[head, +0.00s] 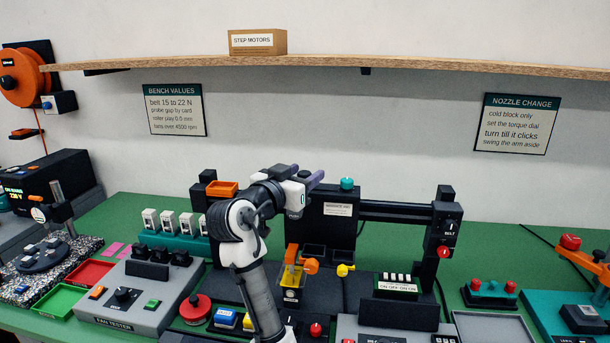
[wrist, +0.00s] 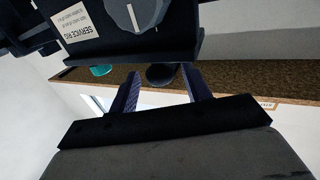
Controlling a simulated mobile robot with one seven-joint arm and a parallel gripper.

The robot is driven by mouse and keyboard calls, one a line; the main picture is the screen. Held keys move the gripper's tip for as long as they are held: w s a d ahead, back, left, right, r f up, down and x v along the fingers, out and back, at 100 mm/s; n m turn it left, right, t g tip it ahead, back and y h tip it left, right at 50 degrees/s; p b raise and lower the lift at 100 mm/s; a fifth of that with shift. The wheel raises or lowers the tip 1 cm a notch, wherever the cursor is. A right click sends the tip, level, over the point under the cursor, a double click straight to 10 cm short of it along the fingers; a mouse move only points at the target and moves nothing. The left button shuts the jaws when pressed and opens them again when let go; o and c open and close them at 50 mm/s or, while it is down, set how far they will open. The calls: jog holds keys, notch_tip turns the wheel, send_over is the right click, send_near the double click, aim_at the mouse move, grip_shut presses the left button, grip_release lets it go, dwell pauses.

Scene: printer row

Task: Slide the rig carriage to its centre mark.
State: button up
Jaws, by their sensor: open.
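The rig in the head view has a dark upright plate (head: 338,228) with a small white label and a teal knob (head: 347,184) on top. A dark rail (head: 395,211) runs right from it to an end post. I cannot tell which part is the carriage, and I cannot make out a centre mark. My gripper (head: 306,174) is at the plate's upper left, its fingers apart. In the wrist view my gripper (wrist: 160,88) is open, with a dark round knob (wrist: 161,74) showing beyond and between the fingertips. The service rig label (wrist: 73,25) and a dial (wrist: 137,10) show above.
The end post (head: 441,235) carries a belt dial and a red knob. A wooden shelf (head: 340,62) runs along the wall above. A fan tester (head: 125,300) and red and green trays stand left. A switch box (head: 398,287) and a yellow lever (head: 345,270) sit below the rail.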

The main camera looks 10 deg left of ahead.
jog(key=b+v, duration=0.3)
jog(key=v, duration=0.9)
jog(key=shift+s, duration=0.3)
